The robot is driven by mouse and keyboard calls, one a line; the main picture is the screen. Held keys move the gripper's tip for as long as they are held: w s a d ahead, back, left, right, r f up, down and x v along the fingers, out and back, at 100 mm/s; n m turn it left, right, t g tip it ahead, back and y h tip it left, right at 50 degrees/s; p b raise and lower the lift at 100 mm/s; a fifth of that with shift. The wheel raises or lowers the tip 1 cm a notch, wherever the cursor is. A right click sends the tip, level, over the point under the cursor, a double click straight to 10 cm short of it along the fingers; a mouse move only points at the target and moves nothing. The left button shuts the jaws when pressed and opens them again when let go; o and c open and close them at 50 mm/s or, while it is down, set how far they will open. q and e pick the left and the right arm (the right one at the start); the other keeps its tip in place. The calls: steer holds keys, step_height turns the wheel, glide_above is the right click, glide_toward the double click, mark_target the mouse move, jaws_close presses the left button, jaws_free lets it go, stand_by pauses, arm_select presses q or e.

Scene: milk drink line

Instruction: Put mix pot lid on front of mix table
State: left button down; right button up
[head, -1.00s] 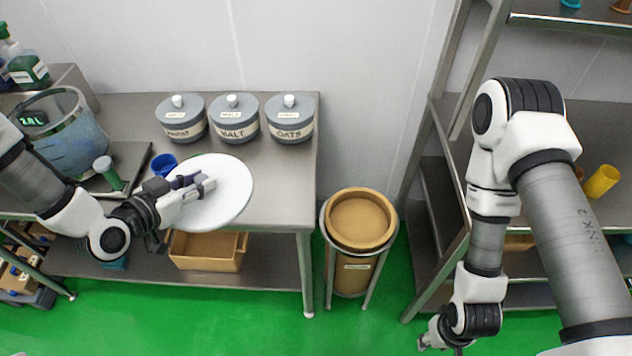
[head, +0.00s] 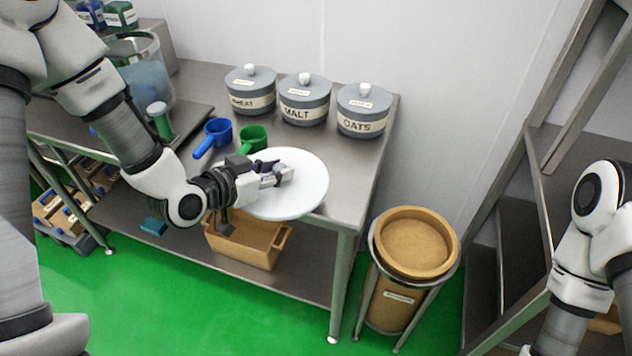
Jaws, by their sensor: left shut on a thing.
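The mix pot lid is a round white disc (head: 303,193). It lies level at the front edge of the steel mix table (head: 355,175), near the table's right end, and its near rim overhangs the edge. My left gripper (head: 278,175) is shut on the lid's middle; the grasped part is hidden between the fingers. I cannot tell if the lid touches the tabletop. The clear mix pot (head: 146,75) stands at the table's left, partly behind my left arm. My right arm shows at the right, but its gripper is out of view.
A blue scoop (head: 213,134) and a green scoop (head: 253,138) are just behind the lid. Jars of wheat (head: 250,92), malt (head: 305,100) and oats (head: 362,112) line the back. A brown bin (head: 395,300) stands right of the table. A tan crate (head: 245,240) sits below.

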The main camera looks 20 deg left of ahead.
mark_target(315, 161)
arm_select(q)
steer(key=shift+a+f+b, duration=0.1)
steer(key=shift+f+b, duration=0.4)
steer(key=shift+b, duration=0.35)
steer(key=w+d, duration=0.1)
steer(key=w, duration=0.2)
steer(key=w+d, duration=0.2)
steer(key=w, duration=0.1)
steer(key=w+d, duration=0.2)
steer(key=w, duration=0.1)
steer(key=shift+w, duration=0.2)
step_height(315, 161, down, 4)
steer(key=b, duration=0.3)
steer(key=shift+w+r, duration=0.1)
steer(key=shift+r, duration=0.15)
steer(key=shift+f, duration=0.15)
steer(key=c, duration=0.9)
jaws_free()
arm_select(e)
step_height(315, 161, down, 6)
